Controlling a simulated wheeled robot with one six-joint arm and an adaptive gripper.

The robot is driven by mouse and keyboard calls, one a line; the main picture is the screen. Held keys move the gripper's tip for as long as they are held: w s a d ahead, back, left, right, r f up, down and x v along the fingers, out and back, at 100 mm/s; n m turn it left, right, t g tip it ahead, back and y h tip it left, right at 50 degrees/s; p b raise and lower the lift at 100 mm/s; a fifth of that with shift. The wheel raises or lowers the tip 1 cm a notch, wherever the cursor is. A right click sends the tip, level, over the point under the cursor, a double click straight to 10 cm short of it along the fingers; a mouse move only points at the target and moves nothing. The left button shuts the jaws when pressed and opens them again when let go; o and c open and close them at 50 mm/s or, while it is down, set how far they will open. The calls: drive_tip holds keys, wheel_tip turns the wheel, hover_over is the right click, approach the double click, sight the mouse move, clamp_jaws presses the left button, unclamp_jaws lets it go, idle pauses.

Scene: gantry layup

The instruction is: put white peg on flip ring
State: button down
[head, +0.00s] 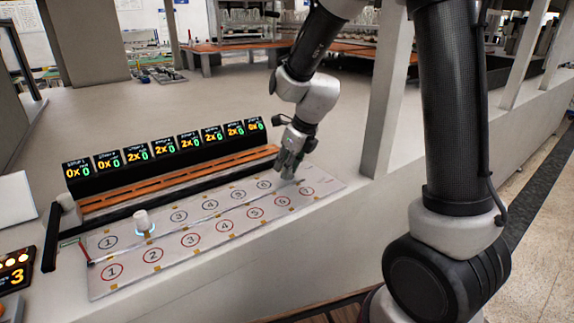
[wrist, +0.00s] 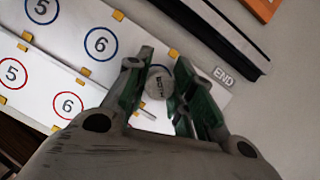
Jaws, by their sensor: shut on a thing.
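My gripper (head: 289,170) is low over the far right end of the numbered board (head: 140,272). In the wrist view my gripper (wrist: 164,65) has its fingers on either side of a white peg (wrist: 157,84) with dark lettering on its round top, and is shut on it. The peg's lower part is hidden, so I cannot tell whether it touches the board. The board has a row of blue rings and a row of red rings, including a blue 6 ring (wrist: 101,43) beside the gripper. I cannot tell which one is the flip ring.
Another white peg (head: 143,221) stands upright on the board with a glow at its base. An END label (wrist: 223,76) lies right of the gripper.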

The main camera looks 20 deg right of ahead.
drive_tip(key=shift+f, duration=0.15)
drive_tip(key=c, duration=1.2)
unclamp_jaws()
drive_tip(key=shift+c, duration=0.2)
drive_tip(key=v, duration=1.2)
drive_tip(key=s+d+r+n+h, duration=0.1)
drive_tip(key=s+d+r+n, duration=0.1)
drive_tip(key=s+d+n, duration=0.4)
drive_tip(key=s+d+r+n+h, duration=0.1)
drive_tip(key=s+d+n, duration=0.5)
drive_tip(key=s+n, duration=1.1)
drive_tip(key=shift+d+r+n+t+h, duration=0.25)
drive_tip(key=shift+r+n, duration=0.5)
drive_tip(key=shift+n, duration=2.15)
drive_tip(key=shift+a, duration=0.1)
